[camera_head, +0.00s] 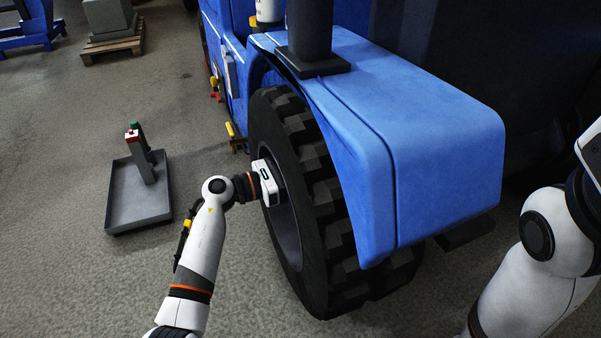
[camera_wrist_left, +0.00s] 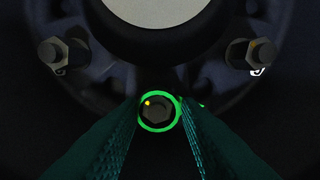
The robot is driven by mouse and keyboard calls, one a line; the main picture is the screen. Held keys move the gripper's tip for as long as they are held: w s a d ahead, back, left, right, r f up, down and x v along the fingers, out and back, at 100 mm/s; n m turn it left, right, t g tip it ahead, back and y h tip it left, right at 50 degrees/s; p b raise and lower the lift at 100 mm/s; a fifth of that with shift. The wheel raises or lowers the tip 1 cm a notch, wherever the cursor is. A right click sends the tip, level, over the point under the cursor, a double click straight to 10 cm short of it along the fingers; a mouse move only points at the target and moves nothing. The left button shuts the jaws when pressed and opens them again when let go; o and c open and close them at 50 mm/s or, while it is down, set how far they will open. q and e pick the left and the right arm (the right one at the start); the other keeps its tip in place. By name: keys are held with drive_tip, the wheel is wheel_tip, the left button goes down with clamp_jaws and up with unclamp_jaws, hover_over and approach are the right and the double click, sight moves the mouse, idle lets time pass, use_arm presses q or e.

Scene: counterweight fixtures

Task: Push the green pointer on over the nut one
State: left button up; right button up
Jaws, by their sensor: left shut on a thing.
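In the left wrist view, the green pointer (camera_wrist_left: 142,118) shows as a bright ring with a small tip at its right. My left gripper (camera_wrist_left: 160,103) is shut on it, one finger on each side. A hex nut with a yellow dot, nut one (camera_wrist_left: 157,108), shows inside the ring. I cannot tell how deep the ring sits over it. In the head view, my left gripper (camera_head: 268,183) reaches into the wheel (camera_head: 287,235), and its fingertips are hidden. My right arm is at the right edge; its gripper is out of view.
Other nuts (camera_wrist_left: 54,50) (camera_wrist_left: 248,52) sit at upper left and right, around the pale hub (camera_wrist_left: 160,15). The tyre (camera_head: 325,215) and blue fender (camera_head: 400,130) stand close to my left arm. A grey tray (camera_head: 118,200) with a post (camera_head: 140,158) is on the floor at left.

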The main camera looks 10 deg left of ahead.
use_arm(q)
drive_tip(key=shift+w+d, duration=0.15)
drive_tip(key=shift+d, duration=0.15)
idle(0.4)
drive_tip(key=o, duration=0.8)
drive_tip(key=shift+o, duration=0.2)
drive_tip(key=shift+a, duration=0.1)
drive_tip(key=v, duration=0.8)
drive_tip(key=shift+s+a+p, duration=0.3)
